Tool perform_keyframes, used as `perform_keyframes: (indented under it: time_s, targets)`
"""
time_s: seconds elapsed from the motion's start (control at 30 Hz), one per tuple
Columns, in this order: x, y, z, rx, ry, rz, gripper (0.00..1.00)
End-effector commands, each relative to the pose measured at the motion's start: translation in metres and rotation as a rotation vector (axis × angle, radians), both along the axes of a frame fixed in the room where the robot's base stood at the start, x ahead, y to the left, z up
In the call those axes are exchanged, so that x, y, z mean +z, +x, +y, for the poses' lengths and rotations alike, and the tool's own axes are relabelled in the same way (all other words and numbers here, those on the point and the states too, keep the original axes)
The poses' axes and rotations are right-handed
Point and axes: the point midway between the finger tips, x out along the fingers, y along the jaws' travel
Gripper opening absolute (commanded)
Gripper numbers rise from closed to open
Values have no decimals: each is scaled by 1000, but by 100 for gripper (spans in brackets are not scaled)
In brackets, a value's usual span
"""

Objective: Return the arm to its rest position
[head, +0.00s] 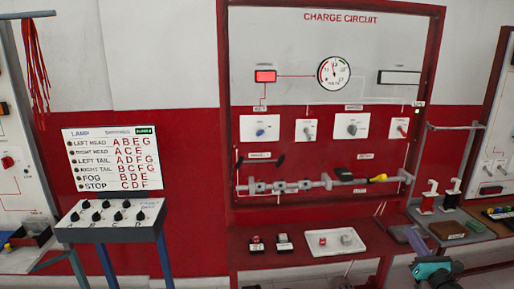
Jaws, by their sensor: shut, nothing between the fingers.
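My gripper (412,238) shows at the lower right of the head view as slim grey-purple fingers, pointing up and left from a teal and black wrist. It is shut with nothing between the fingers. It is in front of the right end of the charge circuit bench, close to the neighbouring shelf in the picture. Whether it touches anything cannot be told. Most of my arm is outside the picture.
The charge circuit panel (297,88) stands in the middle above a red bench (260,262) with a white tray (365,247). A lamp switch stand (110,232) is at left.

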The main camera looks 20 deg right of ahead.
Motion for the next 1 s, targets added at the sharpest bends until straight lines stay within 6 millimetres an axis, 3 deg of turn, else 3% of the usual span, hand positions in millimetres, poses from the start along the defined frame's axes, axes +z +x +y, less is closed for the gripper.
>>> perform_keyframes:
  time_s: [0.17,0.47,0.7,1.0]
  targets:
    - [-12,31,27,58,17,7,0]
    - [-54,103,108,212,64,45,0]
    - [-101,150,191,357,76,128,0]
    - [-168,185,309,561,33,273,0]
